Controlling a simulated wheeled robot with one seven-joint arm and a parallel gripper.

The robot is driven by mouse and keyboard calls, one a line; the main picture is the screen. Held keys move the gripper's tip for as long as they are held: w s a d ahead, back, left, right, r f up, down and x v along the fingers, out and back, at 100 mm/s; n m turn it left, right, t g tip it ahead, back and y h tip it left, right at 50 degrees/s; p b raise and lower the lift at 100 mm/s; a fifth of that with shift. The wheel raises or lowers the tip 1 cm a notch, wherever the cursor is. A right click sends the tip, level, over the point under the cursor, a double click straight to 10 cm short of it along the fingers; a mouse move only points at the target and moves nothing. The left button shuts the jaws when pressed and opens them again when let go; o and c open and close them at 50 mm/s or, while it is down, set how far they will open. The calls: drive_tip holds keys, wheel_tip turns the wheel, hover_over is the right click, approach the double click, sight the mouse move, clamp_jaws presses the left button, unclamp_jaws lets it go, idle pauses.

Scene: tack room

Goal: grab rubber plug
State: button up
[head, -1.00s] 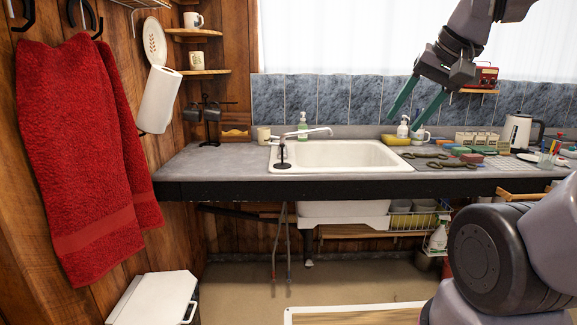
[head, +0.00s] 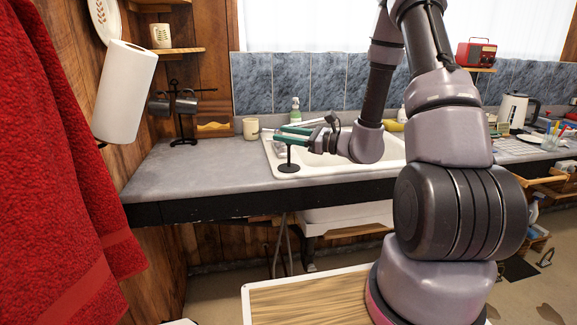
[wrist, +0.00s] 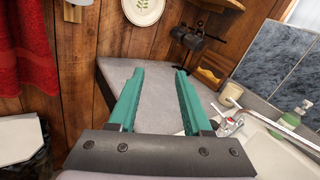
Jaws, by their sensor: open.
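A black disc with an upright stem, which looks like the rubber plug (head: 289,167), stands at the front left rim of the white sink (head: 396,154). My gripper (head: 279,133) has teal fingers, apart and empty, pointing left over the sink's left end. In the head view the fingers overlap the top of the plug's stem; I cannot tell whether they touch it. In the wrist view my gripper (wrist: 160,72) is open with bare grey counter between the fingers. The plug does not show there.
A beige mug (head: 251,129), a soap bottle (head: 295,110) and the faucet (wrist: 229,127) are near the sink's back left. A black mug stand (head: 181,115) is farther left. The counter (head: 200,170) left of the plug is clear. A red towel (head: 60,170) hangs at left.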

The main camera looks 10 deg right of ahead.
sight(289, 166)
drive_tip(key=w+d+f+m+t+h, duration=0.5)
drive_tip(key=d+f+m+h, duration=0.25)
drive_tip(key=f, duration=0.45)
drive_tip(key=shift+m+y, duration=0.35)
drive_tip(key=x, duration=0.4)
drive_tip(key=shift+w+d, duration=0.2)
drive_tip(key=shift+d, duration=0.2)
drive_tip(key=shift+r+x, duration=0.2)
drive_tip(key=shift+x, duration=1.25)
drive_tip(key=shift+r+x, duration=0.2)
drive_tip(key=shift+x, duration=1.25)
drive_tip(key=shift+s, duration=0.1)
clamp_jaws()
